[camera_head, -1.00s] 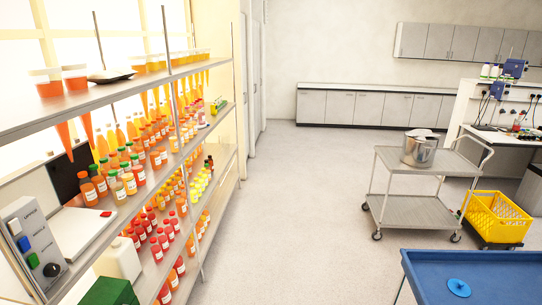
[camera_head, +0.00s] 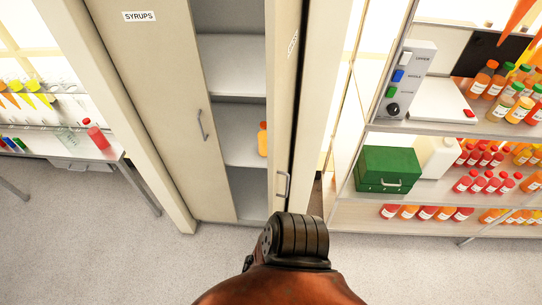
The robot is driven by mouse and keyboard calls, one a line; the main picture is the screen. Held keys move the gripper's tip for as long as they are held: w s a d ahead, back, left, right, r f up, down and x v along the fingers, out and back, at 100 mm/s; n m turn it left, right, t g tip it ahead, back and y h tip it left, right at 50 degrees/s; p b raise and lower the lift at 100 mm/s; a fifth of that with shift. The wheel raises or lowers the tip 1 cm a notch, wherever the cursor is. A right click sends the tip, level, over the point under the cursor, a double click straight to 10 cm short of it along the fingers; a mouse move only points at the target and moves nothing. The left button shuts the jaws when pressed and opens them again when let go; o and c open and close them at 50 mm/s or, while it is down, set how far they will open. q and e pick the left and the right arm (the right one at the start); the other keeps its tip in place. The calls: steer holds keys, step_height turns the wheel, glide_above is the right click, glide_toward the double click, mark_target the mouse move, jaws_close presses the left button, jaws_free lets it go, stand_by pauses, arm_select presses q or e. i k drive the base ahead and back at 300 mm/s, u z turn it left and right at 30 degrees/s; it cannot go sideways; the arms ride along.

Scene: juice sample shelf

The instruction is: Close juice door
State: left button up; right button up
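A tall beige cabinet stands in the middle. Its left door (camera_head: 150,90), labelled SYRUPS, is shut and has a grey handle (camera_head: 203,125). Its right door (camera_head: 287,90) stands open and shows nearly edge-on, with a label (camera_head: 292,44) too slanted to read and a handle (camera_head: 283,184) low on it. An orange bottle (camera_head: 263,139) stands on a shelf inside the open half. A brown and black part of my arm fills the bottom middle, just below the open door's lower end. Neither gripper can be made out.
To the right is a shelf rack with juice bottles (camera_head: 467,184), a green box (camera_head: 386,170) and a grey control panel (camera_head: 405,80). To the left is a table with a red bottle (camera_head: 96,134). Grey floor (camera_head: 80,250) is clear at the lower left.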

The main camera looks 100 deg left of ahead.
mark_target(285, 19)
steer(key=u, duration=3)
steer(key=i, duration=0.35)
